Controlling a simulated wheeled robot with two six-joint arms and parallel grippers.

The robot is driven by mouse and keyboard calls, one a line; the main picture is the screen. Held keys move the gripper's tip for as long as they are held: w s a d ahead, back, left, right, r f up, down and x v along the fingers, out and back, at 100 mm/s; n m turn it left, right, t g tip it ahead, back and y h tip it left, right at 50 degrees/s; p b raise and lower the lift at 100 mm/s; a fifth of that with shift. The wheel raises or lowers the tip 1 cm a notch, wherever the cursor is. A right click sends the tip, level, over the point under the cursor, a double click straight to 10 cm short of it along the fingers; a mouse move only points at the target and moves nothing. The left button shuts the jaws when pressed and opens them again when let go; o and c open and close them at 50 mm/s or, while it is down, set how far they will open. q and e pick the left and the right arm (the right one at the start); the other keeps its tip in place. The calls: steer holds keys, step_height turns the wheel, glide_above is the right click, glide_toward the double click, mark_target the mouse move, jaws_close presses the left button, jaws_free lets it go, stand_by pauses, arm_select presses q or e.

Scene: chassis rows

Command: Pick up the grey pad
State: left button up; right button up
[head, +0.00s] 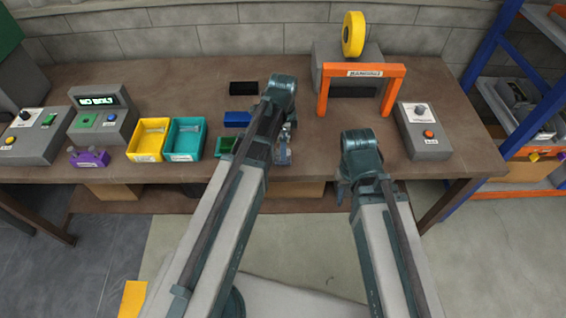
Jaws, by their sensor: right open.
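I cannot make out a grey pad for certain in the head view; part of the table is hidden behind my arms. A black flat block (244,88) and a blue block (237,119) lie left of my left arm. My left gripper (284,154) hangs over the table's front part, mostly behind its own arm, and its jaws are not clear. My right gripper (342,192) is open, at the table's front edge, partly hidden by its arm. I see nothing held in it.
An orange arch (396,72) and a grey button box (436,149) stand to the right. A purple part (89,159) lies at front left.

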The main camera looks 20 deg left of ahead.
arm_select(q)
steer(key=shift+f, duration=0.4)
arm_select(e)
steer(key=shift+f, duration=0.4)
arm_select(q)
step_height(320, 180, down, 5)
steer(key=b, duration=0.5)
steer(key=shift+f, duration=0.15)
arm_select(e)
step_height(320, 180, down, 5)
steer(key=shift+f, duration=0.1)
